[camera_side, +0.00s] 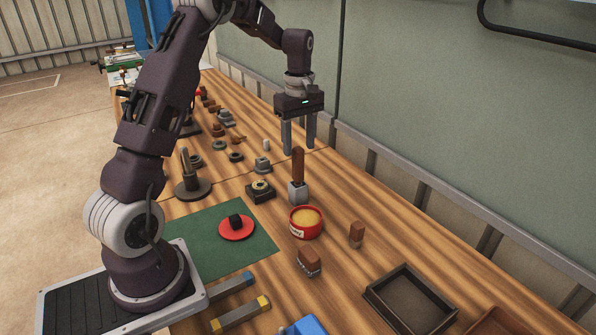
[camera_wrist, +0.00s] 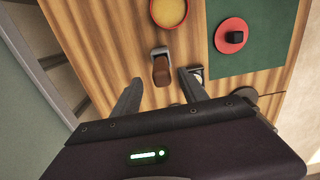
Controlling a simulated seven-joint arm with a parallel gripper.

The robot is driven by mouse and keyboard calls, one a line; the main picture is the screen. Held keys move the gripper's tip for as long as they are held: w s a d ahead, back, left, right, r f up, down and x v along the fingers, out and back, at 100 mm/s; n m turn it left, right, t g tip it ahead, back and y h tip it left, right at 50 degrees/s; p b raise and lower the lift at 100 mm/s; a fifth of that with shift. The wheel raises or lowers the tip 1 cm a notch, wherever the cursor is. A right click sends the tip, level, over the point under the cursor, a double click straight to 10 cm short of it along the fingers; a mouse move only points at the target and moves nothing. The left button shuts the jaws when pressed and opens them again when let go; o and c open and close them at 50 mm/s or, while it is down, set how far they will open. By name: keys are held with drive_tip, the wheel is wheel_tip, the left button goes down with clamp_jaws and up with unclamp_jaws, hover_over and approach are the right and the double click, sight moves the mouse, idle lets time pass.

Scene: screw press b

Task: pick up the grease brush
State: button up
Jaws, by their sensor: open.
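The grease brush, as I take it, stands upright with its brown handle (camera_side: 298,166) rising from a grey block (camera_side: 298,192) beside the red tin. In the wrist view the brown handle (camera_wrist: 161,72) lies in line with the gap between my fingers, in front of the grey block (camera_wrist: 158,51). My gripper (camera_side: 298,150) points down and is open and empty. Its fingertips are level with the handle's top in the side view, one on each side in the picture. In the wrist view my gripper (camera_wrist: 160,86) shows both fingers apart from the handle.
A red tin of yellow grease (camera_side: 306,222) stands close by the block. A dark block with a ring (camera_side: 261,190) is to its left. A green mat (camera_side: 215,250) carries a red disc (camera_side: 237,228). A brown-topped brush (camera_side: 309,262) and a dark tray (camera_side: 410,298) lie nearer the camera.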

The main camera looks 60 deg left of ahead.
sight(298, 163)
wheel_tip(298, 163, down, 6)
drive_tip(key=shift+s+f, duration=0.1)
drive_tip(key=shift+s, duration=0.05)
clamp_jaws()
